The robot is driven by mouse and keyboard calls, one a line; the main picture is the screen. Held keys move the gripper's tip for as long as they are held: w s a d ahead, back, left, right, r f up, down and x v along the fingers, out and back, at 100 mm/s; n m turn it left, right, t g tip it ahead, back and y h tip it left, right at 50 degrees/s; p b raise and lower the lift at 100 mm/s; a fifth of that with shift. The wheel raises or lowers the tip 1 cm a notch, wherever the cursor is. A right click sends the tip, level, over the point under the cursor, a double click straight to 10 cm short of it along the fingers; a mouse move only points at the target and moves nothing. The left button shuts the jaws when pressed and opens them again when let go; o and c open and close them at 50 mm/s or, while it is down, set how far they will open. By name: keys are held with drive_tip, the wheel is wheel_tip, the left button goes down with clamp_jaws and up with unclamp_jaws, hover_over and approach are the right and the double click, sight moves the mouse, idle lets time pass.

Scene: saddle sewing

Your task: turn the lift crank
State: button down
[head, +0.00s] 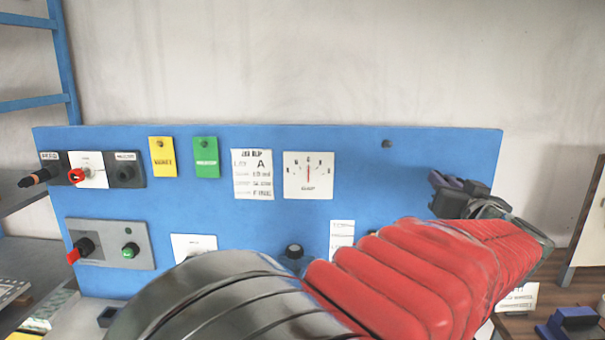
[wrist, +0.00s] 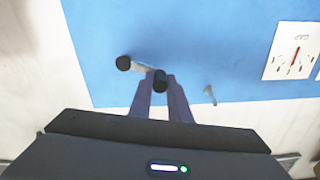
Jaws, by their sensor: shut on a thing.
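The lift crank (wrist: 143,68) shows in the wrist view as a short light-grey arm with a black round end (wrist: 123,63) at its left and a black grip at its right, in front of the blue panel. My gripper (wrist: 160,82) is shut on the black grip, with a dark purple finger on either side. In the head view my gripper (head: 446,186) is at the panel's right end. There my fingers and wrist hide the crank. Which way the crank's arm points cannot be told from the head view.
The blue panel (head: 350,136) carries a gauge (head: 308,190), a lot card (head: 252,174), yellow (head: 163,157) and green (head: 206,157) tags, and switches at the left. A small peg (head: 387,144) sticks out left of my gripper. A blue ladder-like frame (head: 65,60) stands at left.

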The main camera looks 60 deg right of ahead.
drive_tip(key=shift+s, duration=0.1)
drive_tip(key=c, duration=1.6)
unclamp_jaws()
drive_tip(key=shift+c, duration=0.2)
drive_tip(key=v, duration=1.3)
drive_tip(key=shift+a, duration=0.35)
drive_tip(key=shift+c, duration=0.2)
